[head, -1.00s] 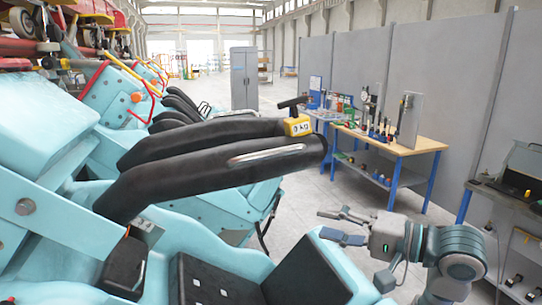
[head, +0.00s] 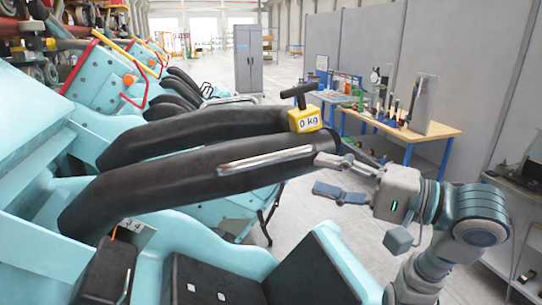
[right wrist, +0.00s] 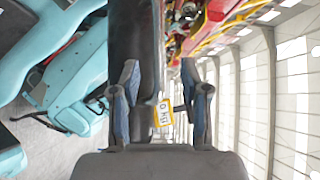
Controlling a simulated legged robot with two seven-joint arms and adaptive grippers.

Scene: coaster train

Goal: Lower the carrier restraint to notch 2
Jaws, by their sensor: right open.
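The carrier restraint (head: 190,175) is a pair of thick black padded bars raised over the pale blue seat, reaching toward the right. A silver grab handle (head: 265,160) runs along the nearer bar. A yellow gauge (head: 305,119) reading "0 kg", with a black T-handle, sits on the farther bar. A small marked plate (head: 138,233) is at the restraint's base; its mark looks like a 4. My right gripper (head: 326,175) is open and empty, just right of and below the bar's end. In the right wrist view, the black bar (right wrist: 135,35) and gauge (right wrist: 165,112) show beyond the spread fingers. My left gripper is out of view.
More pale blue seats with black restraints (head: 175,100) stand behind to the left. A wooden-topped workbench (head: 400,128) with tools stands at the back right before grey partitions. A black-topped bench (head: 515,200) is at the right edge. Grey floor lies between.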

